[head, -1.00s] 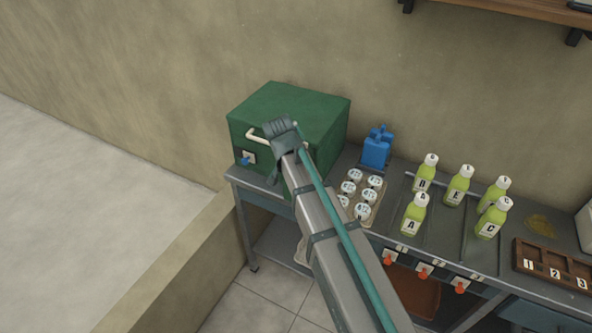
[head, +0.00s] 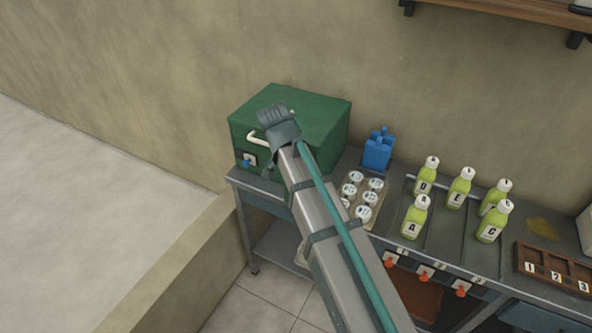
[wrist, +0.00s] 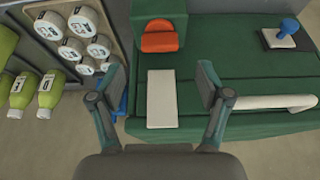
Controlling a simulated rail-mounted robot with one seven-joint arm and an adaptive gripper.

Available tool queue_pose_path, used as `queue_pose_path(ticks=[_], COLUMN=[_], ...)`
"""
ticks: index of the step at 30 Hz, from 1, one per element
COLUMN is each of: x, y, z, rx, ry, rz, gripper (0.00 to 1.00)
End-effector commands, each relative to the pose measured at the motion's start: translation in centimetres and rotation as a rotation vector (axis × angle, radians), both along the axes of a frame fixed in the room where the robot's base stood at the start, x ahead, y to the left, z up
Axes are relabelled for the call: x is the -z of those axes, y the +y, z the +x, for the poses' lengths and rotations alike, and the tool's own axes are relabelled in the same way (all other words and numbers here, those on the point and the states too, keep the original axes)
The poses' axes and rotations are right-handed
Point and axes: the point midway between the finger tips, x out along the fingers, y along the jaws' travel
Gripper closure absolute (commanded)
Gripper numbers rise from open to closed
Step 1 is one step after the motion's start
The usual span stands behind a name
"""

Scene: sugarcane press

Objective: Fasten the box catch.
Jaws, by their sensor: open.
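The green box (head: 300,118) stands on the left end of the bench against the wall. In the wrist view, an orange piece (wrist: 159,37) on a dark green mount, apparently the catch, sits on the box side. A pale rectangular plate (wrist: 162,98) is in line with it, closer to my gripper. My gripper (wrist: 160,84) is open, with one finger on each side of the plate and nothing held. In the head view, my gripper (head: 275,124) is in front of the box and hides the catch. I cannot tell whether the fingers touch the box.
A tray of white-lidded jars (head: 364,214), a blue container (head: 378,150) and several green bottles (head: 414,218) stand to the right. The wall is close behind.

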Motion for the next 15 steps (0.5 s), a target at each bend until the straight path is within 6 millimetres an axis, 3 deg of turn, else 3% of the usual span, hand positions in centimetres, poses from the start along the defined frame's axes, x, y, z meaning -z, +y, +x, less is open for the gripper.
queue_pose_path(ticks=[6, 15], x=[-3.7, -5.9], y=[0.7, 1.1], z=[-1.3, -2.2], rx=[0.000, 0.000], ry=[-0.003, 0.000], rz=[0.001, -0.001], gripper=[0.23, 0.23])
